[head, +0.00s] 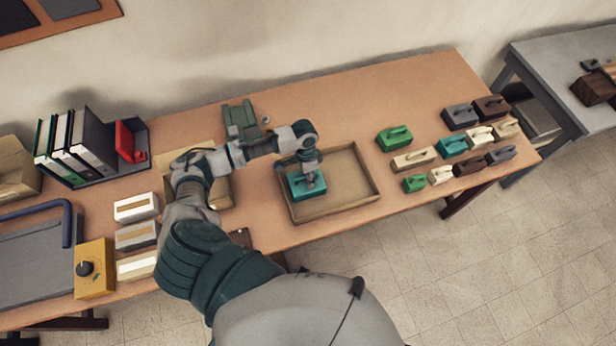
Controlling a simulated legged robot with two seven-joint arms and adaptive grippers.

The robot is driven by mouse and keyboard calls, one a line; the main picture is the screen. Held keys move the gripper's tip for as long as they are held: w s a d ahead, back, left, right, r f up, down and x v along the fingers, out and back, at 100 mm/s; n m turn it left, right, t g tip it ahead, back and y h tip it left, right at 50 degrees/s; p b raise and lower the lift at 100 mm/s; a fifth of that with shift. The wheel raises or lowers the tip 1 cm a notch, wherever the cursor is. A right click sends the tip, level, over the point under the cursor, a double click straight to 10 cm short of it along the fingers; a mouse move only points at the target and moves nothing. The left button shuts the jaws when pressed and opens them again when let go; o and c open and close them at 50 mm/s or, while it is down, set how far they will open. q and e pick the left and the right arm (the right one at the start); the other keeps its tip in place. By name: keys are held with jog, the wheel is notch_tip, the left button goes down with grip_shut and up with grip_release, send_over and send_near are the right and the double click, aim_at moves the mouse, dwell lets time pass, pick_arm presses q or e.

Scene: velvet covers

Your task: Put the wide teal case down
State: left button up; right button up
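The wide teal case (297,189) is in the left part of a shallow tan tray (345,205) on the table. My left gripper (312,182) points down onto the top of this case and appears shut on its handle, which the fingers hide. I cannot tell whether the case's underside touches the tray floor. The right part of the tray is empty. A second teal case (452,147) stands among other cases at the right. My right gripper is not in view.
Green, cream, brown and grey cases, such as a green case (394,138), stand in rows on the right. A binder rack (85,150), a yellow box with a knob (94,268) and pale boxes (137,236) are at the left. A cardboard box (215,190) lies beneath my arm.

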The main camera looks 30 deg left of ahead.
pick_arm(q)
jog(key=shift+d+r, duration=0.25)
jog(key=shift+d, duration=0.05)
jog(key=r, duration=0.4)
jog(key=shift+w+a+r, duration=0.25)
jog(key=shift+w+a, duration=0.1)
jog(key=shift+a, duration=0.05)
notch_tip(320, 180, up, 7)
jog(key=a, duration=0.1)
jog(key=shift+w+a, duration=0.15)
jog(key=shift+w, duration=0.25)
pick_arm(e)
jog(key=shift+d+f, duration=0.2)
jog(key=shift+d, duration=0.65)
pick_arm(q)
jog(key=shift+f, duration=0.1)
